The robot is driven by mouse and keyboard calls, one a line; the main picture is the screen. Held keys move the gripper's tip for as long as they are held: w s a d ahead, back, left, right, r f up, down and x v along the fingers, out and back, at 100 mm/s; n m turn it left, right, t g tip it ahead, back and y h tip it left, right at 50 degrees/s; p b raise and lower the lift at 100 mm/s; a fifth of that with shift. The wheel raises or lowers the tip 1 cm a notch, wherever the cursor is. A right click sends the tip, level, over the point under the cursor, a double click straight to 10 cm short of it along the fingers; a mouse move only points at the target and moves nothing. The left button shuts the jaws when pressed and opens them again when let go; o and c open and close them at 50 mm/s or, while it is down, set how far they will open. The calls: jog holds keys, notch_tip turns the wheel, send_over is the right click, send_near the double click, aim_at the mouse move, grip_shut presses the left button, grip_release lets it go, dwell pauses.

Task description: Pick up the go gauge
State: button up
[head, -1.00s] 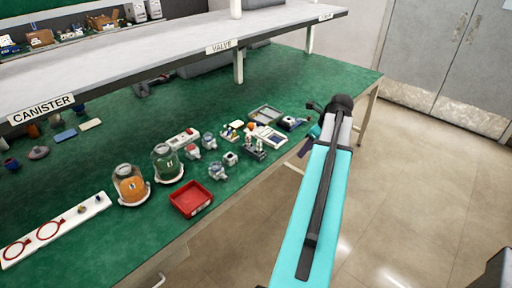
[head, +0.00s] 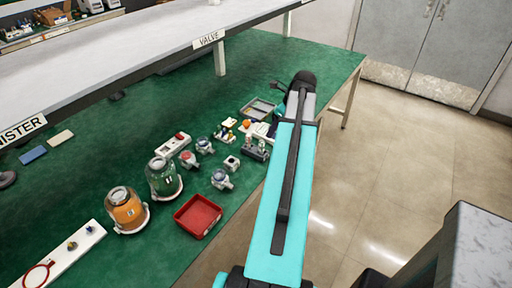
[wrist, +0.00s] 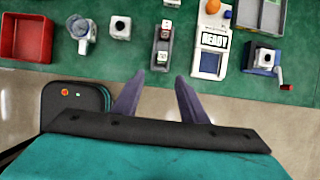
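A dark grey stand (wrist: 160,50) holds small upright pieces with pale tops, in the upper middle of the wrist view. It also shows on the green bench in the head view (head: 256,150), just left of my arm. These pieces may be the gauges, but I cannot read which one is the go gauge. My gripper (wrist: 157,88) is open and empty, its two dark fingers apart. In the wrist view the fingertips lie just below the stand, near the bench's front edge. In the head view my arm hides the fingers.
A white device marked READY (wrist: 210,62) and a blue fixture with a red handle (wrist: 262,60) lie right of the stand. A white block (wrist: 120,28), a grey fitting (wrist: 82,30) and a red tray (wrist: 27,58) lie left. Two glass canisters (head: 126,212) stand farther left.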

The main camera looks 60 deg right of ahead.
aim_at(264, 142)
jog(key=shift+w, duration=0.4)
jog(key=shift+w+f, duration=0.1)
jog(key=shift+p+x, duration=0.95)
jog(key=shift+x, duration=3.2)
jog(key=shift+f, duration=0.15)
jog(key=shift+p+x, duration=0.9)
jog(key=shift+x, duration=0.3)
jog(key=shift+p+x, duration=0.35)
jog(key=shift+x, duration=0.95)
jog(key=shift+w+d, duration=0.1)
jog(key=shift+d, duration=0.05)
